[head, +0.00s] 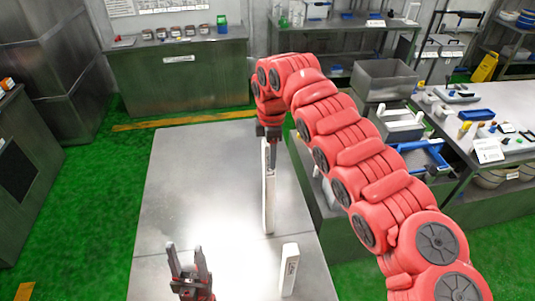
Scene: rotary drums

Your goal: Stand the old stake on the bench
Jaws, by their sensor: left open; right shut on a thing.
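My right gripper (269,138) is shut on the top of a long, thin, pale stake (268,195). The stake hangs upright over the metal bench (190,190), near its right side. I cannot tell whether its lower end touches the bench top. A shorter pale post (289,269) stands upright nearer to me, at the bench's right edge, with small dark marks on its side. I cannot make out which of the two is the old one. My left gripper (186,257) is open and empty over the near part of the bench, left of both.
The left and middle of the bench are bare. A dark green cabinet (180,80) with small items stands behind. On the right, a grey bin (384,78), a blue tray (424,160) and a cluttered worktable (500,100) lie beyond my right arm.

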